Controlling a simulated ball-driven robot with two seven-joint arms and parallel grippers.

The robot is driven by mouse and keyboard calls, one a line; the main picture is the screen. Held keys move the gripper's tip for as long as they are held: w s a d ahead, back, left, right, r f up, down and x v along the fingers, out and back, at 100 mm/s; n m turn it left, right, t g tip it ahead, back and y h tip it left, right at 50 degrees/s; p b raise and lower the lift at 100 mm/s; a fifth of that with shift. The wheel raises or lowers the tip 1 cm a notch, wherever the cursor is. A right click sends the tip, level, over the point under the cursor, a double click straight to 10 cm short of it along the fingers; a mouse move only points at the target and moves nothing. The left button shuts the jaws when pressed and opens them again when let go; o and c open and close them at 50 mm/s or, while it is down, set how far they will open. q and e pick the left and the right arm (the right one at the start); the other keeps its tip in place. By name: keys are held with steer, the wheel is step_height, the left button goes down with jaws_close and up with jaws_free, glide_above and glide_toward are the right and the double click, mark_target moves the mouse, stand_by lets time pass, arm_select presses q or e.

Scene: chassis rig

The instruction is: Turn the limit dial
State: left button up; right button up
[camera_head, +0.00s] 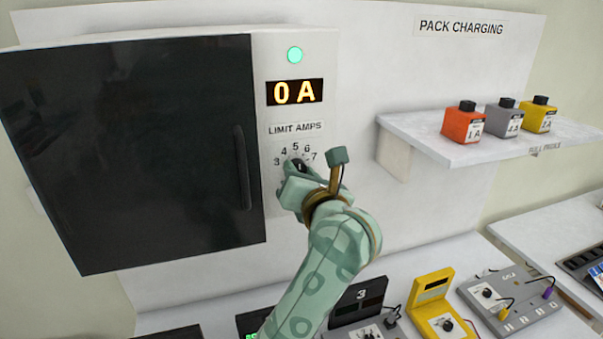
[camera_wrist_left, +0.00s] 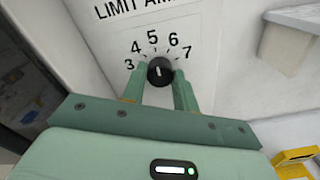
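The limit dial (camera_wrist_left: 160,71) is a round black knob with a white pointer mark, ringed by printed numbers; 3 to 7 can be read. Its mark points up, close to the 5. My left gripper (camera_wrist_left: 161,80) has one finger on each side of the knob, with no clear gap showing. In the head view the same gripper (camera_head: 298,171) covers the lower part of the dial (camera_head: 299,163). My right gripper is not in view.
A dark cabinet door (camera_head: 130,150) with an upright handle (camera_head: 242,167) is left of the dial. A white shelf (camera_head: 430,141) at right holds an orange, a grey and a yellow pack. Below stand a yellow device (camera_head: 438,310) and a grey box (camera_head: 510,300).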

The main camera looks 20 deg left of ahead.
arm_select(q)
steer(key=o, duration=0.4)
steer(key=shift+c, duration=0.2)
steer(key=shift+w, duration=0.1)
